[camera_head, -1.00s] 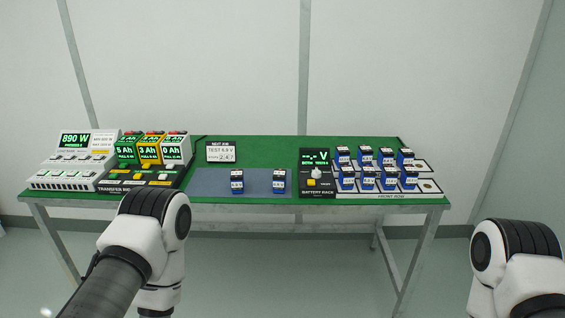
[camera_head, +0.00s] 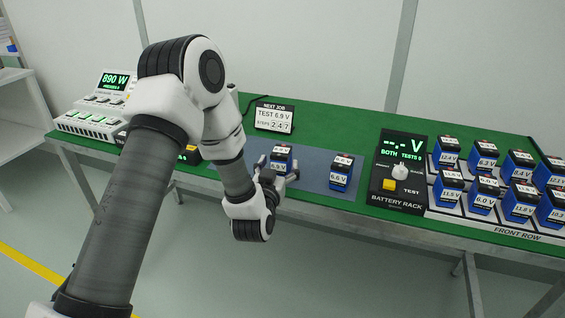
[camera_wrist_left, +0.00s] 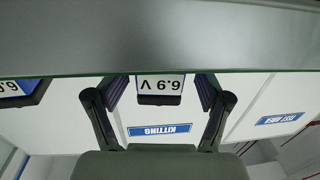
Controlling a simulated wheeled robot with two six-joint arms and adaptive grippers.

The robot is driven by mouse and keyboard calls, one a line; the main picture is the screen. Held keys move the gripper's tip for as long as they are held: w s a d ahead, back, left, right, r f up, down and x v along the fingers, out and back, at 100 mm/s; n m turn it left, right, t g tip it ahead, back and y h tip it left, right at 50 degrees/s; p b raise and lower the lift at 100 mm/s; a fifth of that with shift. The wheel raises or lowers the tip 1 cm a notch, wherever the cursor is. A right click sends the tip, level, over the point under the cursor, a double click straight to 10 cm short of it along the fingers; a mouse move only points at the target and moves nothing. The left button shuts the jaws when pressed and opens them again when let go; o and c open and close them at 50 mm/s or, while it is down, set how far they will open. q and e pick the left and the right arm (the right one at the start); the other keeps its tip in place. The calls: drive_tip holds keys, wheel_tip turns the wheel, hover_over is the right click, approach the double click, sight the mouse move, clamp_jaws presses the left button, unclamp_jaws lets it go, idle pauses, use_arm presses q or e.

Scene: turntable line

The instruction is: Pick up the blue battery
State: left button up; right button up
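A blue battery (camera_head: 280,154) with a black top and a white label reading 6.9 V stands upright on the blue-grey mat (camera_head: 312,166). My left gripper (camera_head: 278,172) is open at its front, with one finger toward each side of it. In the left wrist view the gripper (camera_wrist_left: 162,92) shows both fingers spread, and the battery (camera_wrist_left: 160,84) appears upside down between them, with gaps on both sides. A second blue battery (camera_head: 342,171) stands on the mat to the right. My right gripper is not in view.
The black battery rack tester (camera_head: 398,196) with a dial and yellow button is right of the mat. Several blue batteries (camera_head: 520,203) stand in rows beyond it. A job sign (camera_head: 273,118) stands behind the mat. A white power unit (camera_head: 95,122) is at the left.

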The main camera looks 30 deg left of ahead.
use_arm(q)
drive_tip(key=x, duration=0.2)
drive_tip(key=shift+w+a, duration=0.2)
drive_tip(key=shift+w, duration=0.1)
clamp_jaws()
